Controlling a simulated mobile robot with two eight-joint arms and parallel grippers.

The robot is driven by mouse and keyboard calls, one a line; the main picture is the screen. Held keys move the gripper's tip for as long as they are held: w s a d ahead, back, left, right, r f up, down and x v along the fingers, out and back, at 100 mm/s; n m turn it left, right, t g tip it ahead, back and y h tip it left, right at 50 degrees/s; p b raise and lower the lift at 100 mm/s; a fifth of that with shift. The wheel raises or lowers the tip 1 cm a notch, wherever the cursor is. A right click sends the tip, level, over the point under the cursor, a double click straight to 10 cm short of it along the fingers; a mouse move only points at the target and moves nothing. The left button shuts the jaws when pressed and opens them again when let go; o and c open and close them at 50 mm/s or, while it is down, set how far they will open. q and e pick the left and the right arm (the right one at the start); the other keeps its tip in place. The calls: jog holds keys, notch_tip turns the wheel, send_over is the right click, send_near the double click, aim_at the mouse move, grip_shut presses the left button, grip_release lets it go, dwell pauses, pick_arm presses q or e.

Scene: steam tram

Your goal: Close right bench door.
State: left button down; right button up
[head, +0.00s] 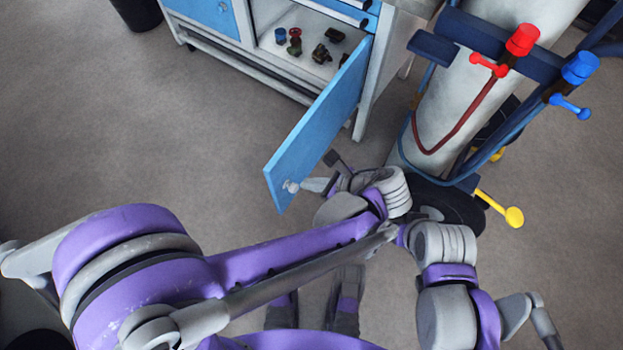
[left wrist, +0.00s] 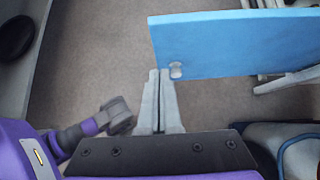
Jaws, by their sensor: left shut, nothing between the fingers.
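The right bench door (head: 322,125) is a blue panel that stands wide open, swung out from the bench's right side. A small pale knob (head: 291,186) sits near its free edge. My left gripper (head: 308,185) is shut and empty, with its fingertips right beside the knob on the door's outer side. In the left wrist view the shut fingers (left wrist: 160,76) point up beside the door (left wrist: 245,45), just left of its knob (left wrist: 176,71). I cannot tell whether they touch it. My right gripper is not visible.
The open bench compartment (head: 268,52) holds several small fittings on its floor. A large grey gas cylinder (head: 470,85) with red and blue valves stands to the right, near my left wrist. Floor left of the door is clear.

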aim_at(274, 174)
pick_arm(q)
jog(key=w+a+f, duration=0.1)
jog(key=a, duration=0.1)
jog(key=w+a+f+b, duration=0.1)
jog(key=a+f, duration=0.1)
jog(key=w+a+f+b, duration=0.1)
jog(key=a, duration=0.2)
jog(key=shift+w+f, duration=0.2)
jog(key=shift+f, duration=0.1)
jog(key=shift+w+a, duration=0.2)
jog(key=shift+a, duration=0.1)
jog(key=shift+a, duration=0.1)
